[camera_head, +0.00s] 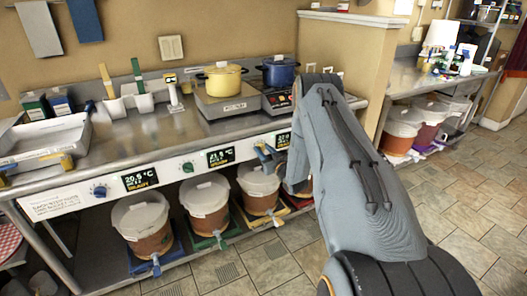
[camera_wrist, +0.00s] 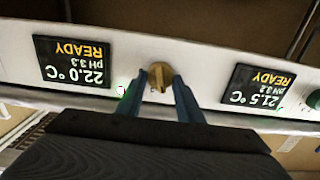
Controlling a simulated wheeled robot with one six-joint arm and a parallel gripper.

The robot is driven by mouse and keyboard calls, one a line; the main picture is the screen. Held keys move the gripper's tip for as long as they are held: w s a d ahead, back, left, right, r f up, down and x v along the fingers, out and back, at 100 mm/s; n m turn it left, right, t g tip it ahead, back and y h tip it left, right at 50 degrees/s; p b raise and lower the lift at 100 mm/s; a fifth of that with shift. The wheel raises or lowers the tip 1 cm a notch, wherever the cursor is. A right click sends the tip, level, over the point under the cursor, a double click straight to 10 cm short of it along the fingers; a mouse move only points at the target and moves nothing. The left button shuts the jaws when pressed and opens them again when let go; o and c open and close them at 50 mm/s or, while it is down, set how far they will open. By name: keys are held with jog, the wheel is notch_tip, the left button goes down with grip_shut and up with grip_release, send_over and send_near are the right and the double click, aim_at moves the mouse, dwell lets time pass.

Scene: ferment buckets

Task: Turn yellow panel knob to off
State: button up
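The yellow knob (camera_wrist: 160,76) is on the white control panel (camera_wrist: 112,66), between two displays in the wrist view. Its raised ridge stands roughly upright in that picture. My gripper (camera_wrist: 161,82) is at the knob, with one blue finger on each side of it. The fingers are apart and look open; I cannot tell whether either touches the knob. In the head view my gripper (camera_head: 266,153) is at the panel's right part, and my arm and fingers largely hide the yellow knob there.
The 22.0 °C display (camera_wrist: 73,62) and the 21.5 °C display (camera_wrist: 257,88) both read READY. A green knob (camera_wrist: 313,99) is at the wrist view's right edge. A lidded bucket (camera_head: 258,188) stands below my gripper.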

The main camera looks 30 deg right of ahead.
jog(key=shift+c, duration=1.2)
jog(key=shift+n, duration=0.3)
jog(key=n+b, duration=0.3)
jog(key=n, duration=0.3)
jog(key=shift+a+f, duration=0.1)
jog(key=shift+f, duration=0.05)
jog(key=n+b, duration=0.1)
jog(key=n, duration=0.3)
jog(key=shift+a+n+b, duration=0.1)
jog(key=shift+n+b, duration=0.7)
jog(key=shift+n, duration=1)
jog(key=o, duration=1)
